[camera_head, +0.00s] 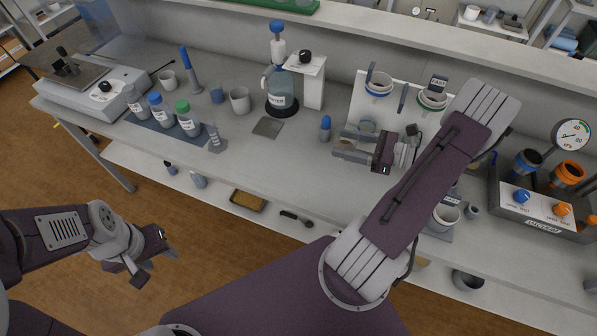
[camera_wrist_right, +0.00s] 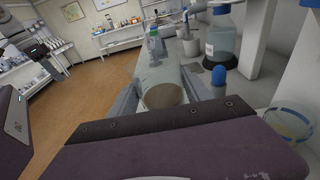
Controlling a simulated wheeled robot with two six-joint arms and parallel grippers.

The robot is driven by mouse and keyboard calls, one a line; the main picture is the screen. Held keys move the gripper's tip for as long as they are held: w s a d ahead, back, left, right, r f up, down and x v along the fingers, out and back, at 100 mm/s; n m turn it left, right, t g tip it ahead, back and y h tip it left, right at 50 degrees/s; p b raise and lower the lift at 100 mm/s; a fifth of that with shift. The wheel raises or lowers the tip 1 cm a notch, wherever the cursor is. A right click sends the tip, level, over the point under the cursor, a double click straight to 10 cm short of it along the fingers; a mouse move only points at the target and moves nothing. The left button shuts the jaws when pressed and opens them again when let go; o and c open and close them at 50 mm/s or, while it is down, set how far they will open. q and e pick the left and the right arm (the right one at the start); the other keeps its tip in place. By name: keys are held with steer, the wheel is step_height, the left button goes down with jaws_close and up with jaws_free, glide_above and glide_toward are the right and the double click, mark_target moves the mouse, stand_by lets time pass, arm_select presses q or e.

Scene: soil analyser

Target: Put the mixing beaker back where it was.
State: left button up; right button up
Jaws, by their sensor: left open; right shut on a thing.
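My right gripper (camera_head: 348,148) reaches left over the bench, shut on a beaker. In the right wrist view the beaker (camera_wrist_right: 162,72) is a pale, see-through cylinder between the two fingers, with a brownish round face towards the camera. In the head view the fingers and wrist partly hide it. I cannot tell whether it touches the bench. My left gripper (camera_head: 150,262) is open and empty, low in front of the bench over the wooden floor.
A blue-capped item (camera_head: 325,130) stands just left of my right gripper. Further left are a grey square plate (camera_head: 267,127), a water bottle (camera_head: 279,95) and a white stand (camera_head: 313,85). Banded cups (camera_head: 378,86) hang behind. A vacuum unit (camera_head: 540,206) is at the right.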

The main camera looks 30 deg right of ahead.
glide_above(302, 172)
step_height(302, 172, down, 7)
steer(key=shift+w+p, duration=0.1)
steer(key=shift+p, duration=0.25)
step_height(302, 172, down, 4)
steer(key=shift+r, duration=0.15)
steer(key=shift+d+f, duration=0.1)
steer(key=shift+f, duration=0.1)
steer(key=shift+f, duration=0.2)
steer(key=o, duration=1.7)
steer(key=shift+r, duration=0.2)
